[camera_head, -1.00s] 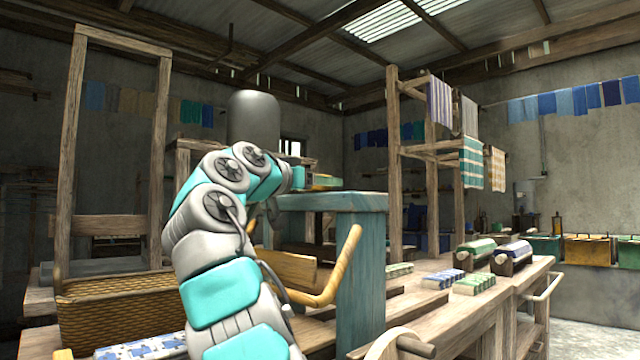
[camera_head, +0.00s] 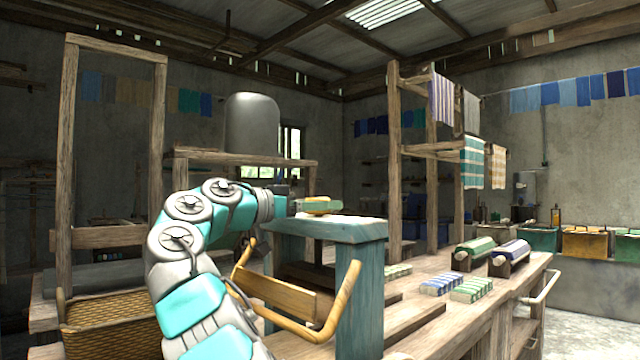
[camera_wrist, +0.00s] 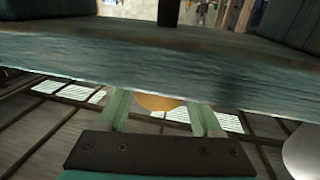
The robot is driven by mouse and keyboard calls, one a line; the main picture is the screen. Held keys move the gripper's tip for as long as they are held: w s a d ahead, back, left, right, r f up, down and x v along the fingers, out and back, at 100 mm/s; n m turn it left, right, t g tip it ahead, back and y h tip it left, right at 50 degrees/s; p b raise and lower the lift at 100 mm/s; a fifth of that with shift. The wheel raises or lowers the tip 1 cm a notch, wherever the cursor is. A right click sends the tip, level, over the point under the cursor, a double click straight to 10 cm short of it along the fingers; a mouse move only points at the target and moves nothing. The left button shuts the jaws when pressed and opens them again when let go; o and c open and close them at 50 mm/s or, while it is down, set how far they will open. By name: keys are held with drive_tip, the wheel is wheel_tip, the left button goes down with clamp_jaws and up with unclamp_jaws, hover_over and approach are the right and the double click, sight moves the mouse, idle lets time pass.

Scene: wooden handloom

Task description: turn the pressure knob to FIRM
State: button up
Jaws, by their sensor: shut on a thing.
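An orange, rounded thing, seemingly the knob (camera_wrist: 158,102), sits between my gripper's two pale green fingers (camera_wrist: 160,118) in the wrist view. My gripper is shut on it. A teal wooden beam (camera_wrist: 150,68) crosses just beyond and hides part of it. In the head view my gripper (camera_head: 312,206) is just above the top of a teal wooden post and beam (camera_head: 362,290), with a small yellow-orange and green patch at its end. No FIRM mark or pointer can be read, so the knob's setting cannot be told.
A bent yellow wooden handle (camera_head: 345,295) stands close below my arm. A woven basket (camera_head: 115,325) is at the lower left.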

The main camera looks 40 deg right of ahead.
drive_tip(key=shift+r+m+g+p, duration=0.25)
drive_tip(key=shift+m+g+p, duration=0.25)
drive_tip(key=shift+g+p, duration=0.4)
drive_tip(key=shift+f+m+g+y+p, duration=0.25)
drive_tip(key=shift+m+g+p, duration=0.25)
drive_tip(key=shift+g+p, duration=0.25)
drive_tip(key=shift+m+g+y+p, duration=0.65)
drive_tip(key=shift+m+g, duration=0.25)
drive_tip(key=shift+g, duration=0.35)
drive_tip(key=o, duration=1.4)
drive_tip(key=shift+s, duration=0.1)
